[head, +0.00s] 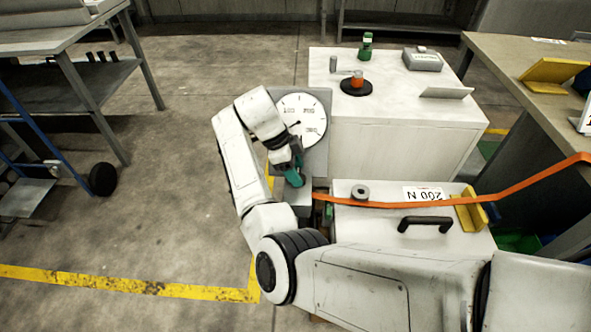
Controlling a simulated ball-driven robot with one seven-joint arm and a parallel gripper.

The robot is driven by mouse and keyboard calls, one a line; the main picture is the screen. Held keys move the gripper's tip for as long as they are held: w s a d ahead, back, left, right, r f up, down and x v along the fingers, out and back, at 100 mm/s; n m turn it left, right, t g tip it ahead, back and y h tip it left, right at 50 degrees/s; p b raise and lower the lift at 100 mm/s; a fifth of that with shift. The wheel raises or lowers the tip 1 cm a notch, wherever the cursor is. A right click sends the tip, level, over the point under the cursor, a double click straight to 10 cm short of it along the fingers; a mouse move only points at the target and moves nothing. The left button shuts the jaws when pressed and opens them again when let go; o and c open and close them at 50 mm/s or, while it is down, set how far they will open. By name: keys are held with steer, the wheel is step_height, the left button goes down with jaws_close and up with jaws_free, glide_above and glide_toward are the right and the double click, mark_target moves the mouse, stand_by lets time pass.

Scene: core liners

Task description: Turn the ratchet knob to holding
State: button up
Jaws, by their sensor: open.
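My gripper (293,177), with teal fingers, is open and points down over a grey block (299,196) beside the dial plate. No held thing shows, but the finger gap is hard to make out. A white round dial (302,118) with a dark needle stands just behind the gripper. An orange strap (420,203) runs from the right edge to the grey block. A small grey round knob (360,191) sits on the white case, right of my gripper and apart from it. I cannot tell whether this is the ratchet knob or its setting; my gripper may hide another.
Behind stands a white cabinet (400,138) with an orange piece (357,80) on a black disc and a green bottle (366,46).

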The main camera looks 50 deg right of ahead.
steer(key=shift+s+f, duration=0.1)
steer(key=shift+f, duration=0.05)
steer(key=c, duration=0.8)
